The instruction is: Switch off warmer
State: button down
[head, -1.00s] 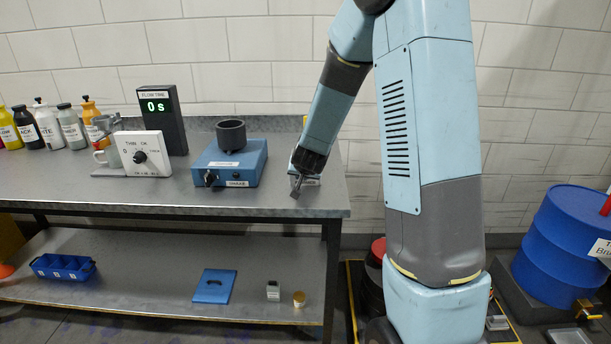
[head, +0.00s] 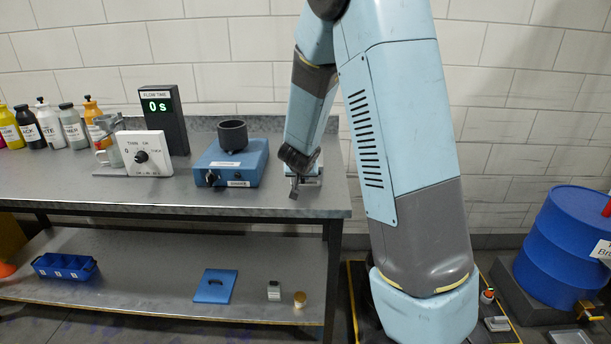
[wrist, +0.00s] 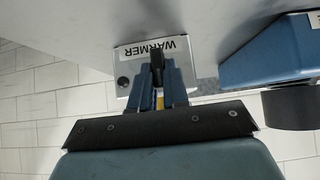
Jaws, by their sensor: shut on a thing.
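The warmer (wrist: 128,62) is a small pale box with a "WARMER" label, upside down in the wrist view. In the head view, the warmer (head: 309,171) stands at the right end of the bench, partly hidden by my arm. My gripper (wrist: 158,84) is in front of its face, with its fingers shut on a black switch lever (wrist: 157,66). In the head view, my gripper (head: 294,185) is small and its contact is hard to see. A dark round knob (wrist: 123,82) sits beside the lever on the same face.
The blue shaker box (head: 240,170) with a black cup (head: 232,135) stands left of the warmer. A white dial panel (head: 145,153), a timer display (head: 165,118) and several bottles stand farther left. The bench front is clear.

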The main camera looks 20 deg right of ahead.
jog(key=shift+s+a+f, duration=0.1)
jog(key=shift+s+f, duration=0.3)
jog(key=shift+f, duration=0.2)
jog(key=c, duration=1.3)
grip_release()
jog(key=shift+o, duration=0.9)
jog(key=shift+w+f, duration=0.1)
jog(key=shift+w, duration=0.1)
jog(key=shift+r, duration=0.25)
jog(key=v, duration=1.3)
jog(key=shift+r, duration=0.3)
jog(key=shift+s+a, duration=0.1)
